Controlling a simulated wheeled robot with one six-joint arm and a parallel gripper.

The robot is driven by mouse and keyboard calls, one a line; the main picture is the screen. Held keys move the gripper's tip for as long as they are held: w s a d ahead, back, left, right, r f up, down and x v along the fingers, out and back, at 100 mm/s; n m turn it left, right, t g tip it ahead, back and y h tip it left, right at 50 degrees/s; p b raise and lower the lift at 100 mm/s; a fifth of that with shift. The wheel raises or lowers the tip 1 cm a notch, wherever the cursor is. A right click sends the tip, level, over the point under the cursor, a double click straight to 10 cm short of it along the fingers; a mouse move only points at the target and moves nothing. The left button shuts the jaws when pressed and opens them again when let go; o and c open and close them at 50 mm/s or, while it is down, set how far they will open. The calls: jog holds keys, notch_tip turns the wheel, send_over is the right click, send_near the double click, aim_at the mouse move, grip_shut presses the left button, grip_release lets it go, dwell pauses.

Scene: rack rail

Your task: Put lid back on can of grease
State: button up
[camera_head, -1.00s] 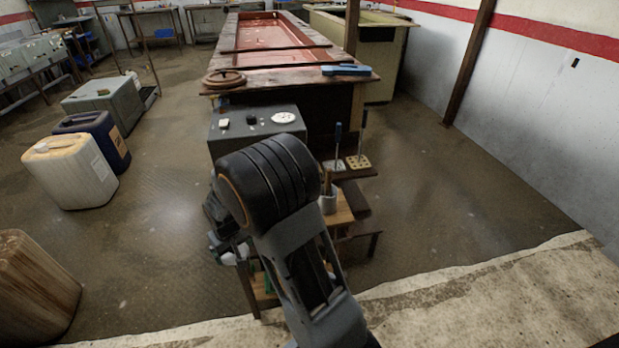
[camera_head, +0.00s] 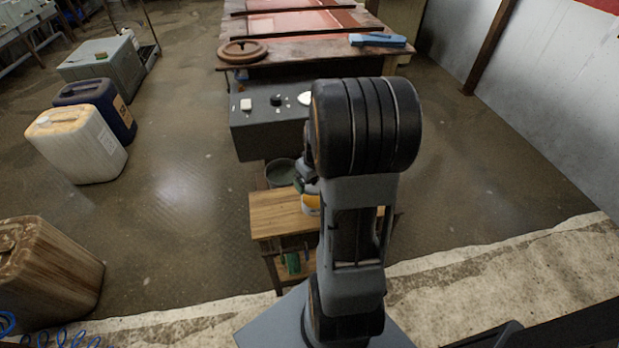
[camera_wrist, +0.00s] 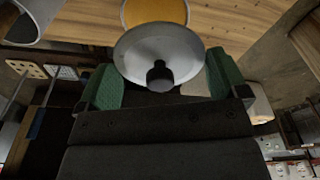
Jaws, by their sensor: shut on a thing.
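The lid (camera_wrist: 135,50) is a grey, shallow cone with a black knob, seen in the wrist view. My gripper (camera_wrist: 163,80) is shut on it, with one green finger pad at each side of the rim. The open grease can (camera_wrist: 155,10), with a round orange-yellow top, is just beyond the lid on the wooden table, and the lid's edge overlaps it in the picture. I cannot tell whether they touch. In the head view the can (camera_head: 311,204) shows as a yellow and white patch beside my arm. My arm hides the lid and most of my gripper there.
The wooden table (camera_head: 275,218) has bare room left of the can.

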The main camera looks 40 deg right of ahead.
aim_at(314, 199)
jog(key=shift+d+f+b, duration=0.2)
jog(key=shift+f+b, duration=0.3)
jog(key=shift+f, duration=0.35)
jog(key=shift+f+b, duration=1.55)
jog(key=shift+f, duration=0.4)
jog(key=shift+s, duration=0.15)
jog(key=shift+f, duration=0.15)
dwell(0.5)
jog(key=o, duration=0.6)
jog(key=shift+s+r+p, duration=0.1)
jog(key=shift+r+p, duration=2.75)
jog(key=shift+r, duration=0.7)
